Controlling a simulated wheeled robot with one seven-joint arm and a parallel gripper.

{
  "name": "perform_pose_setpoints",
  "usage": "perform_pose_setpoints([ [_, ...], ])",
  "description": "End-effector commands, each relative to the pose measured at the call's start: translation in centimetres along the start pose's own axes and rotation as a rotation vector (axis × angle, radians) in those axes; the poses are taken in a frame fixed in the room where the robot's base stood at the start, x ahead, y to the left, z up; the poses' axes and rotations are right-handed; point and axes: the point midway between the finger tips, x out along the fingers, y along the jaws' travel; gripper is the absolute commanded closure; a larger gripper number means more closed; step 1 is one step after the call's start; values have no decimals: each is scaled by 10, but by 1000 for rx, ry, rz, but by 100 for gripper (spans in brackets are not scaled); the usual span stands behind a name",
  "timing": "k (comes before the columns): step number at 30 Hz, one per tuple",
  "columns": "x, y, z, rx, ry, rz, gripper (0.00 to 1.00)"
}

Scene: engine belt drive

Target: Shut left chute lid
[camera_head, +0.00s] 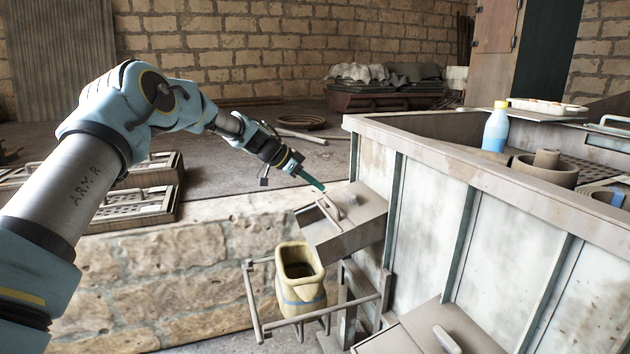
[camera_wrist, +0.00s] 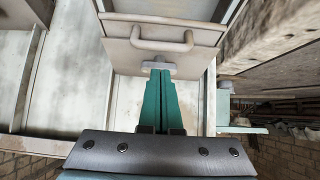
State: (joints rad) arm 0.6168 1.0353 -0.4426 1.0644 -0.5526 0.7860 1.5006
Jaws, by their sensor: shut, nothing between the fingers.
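The left chute (camera_head: 350,238) is a grey metal box on the side of the large bin, and its lid (camera_head: 362,212) carries a bar handle (camera_head: 328,212). In the wrist view the handle (camera_wrist: 160,42) stands on a flat grey panel (camera_wrist: 117,56) straight ahead. My gripper (camera_head: 322,187) is just above and left of the lid in the head view. Its teal fingers (camera_wrist: 160,74) are shut and empty, with the tips at a small grey block (camera_wrist: 172,70) below the handle. I cannot tell whether they touch it, or how far the lid stands open.
A yellow sack (camera_head: 300,290) hangs in a metal frame (camera_head: 262,330) below the chute. A second chute lid (camera_head: 415,335) with a handle is at the bottom right. A stone ledge (camera_head: 150,270) runs along the left.

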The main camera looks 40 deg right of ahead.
Motion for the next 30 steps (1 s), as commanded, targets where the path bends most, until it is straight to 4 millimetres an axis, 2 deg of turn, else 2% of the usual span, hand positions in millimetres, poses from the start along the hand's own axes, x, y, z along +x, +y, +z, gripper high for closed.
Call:
perform_pose_setpoints([
  [6,38,1,-2,-1,-2,2,100],
  [12,60,0,-1,-2,-1,-1,100],
  [26,67,0,2,-2,-1,-2,100],
  [30,62,-2,14,-5,0,-4,100],
])
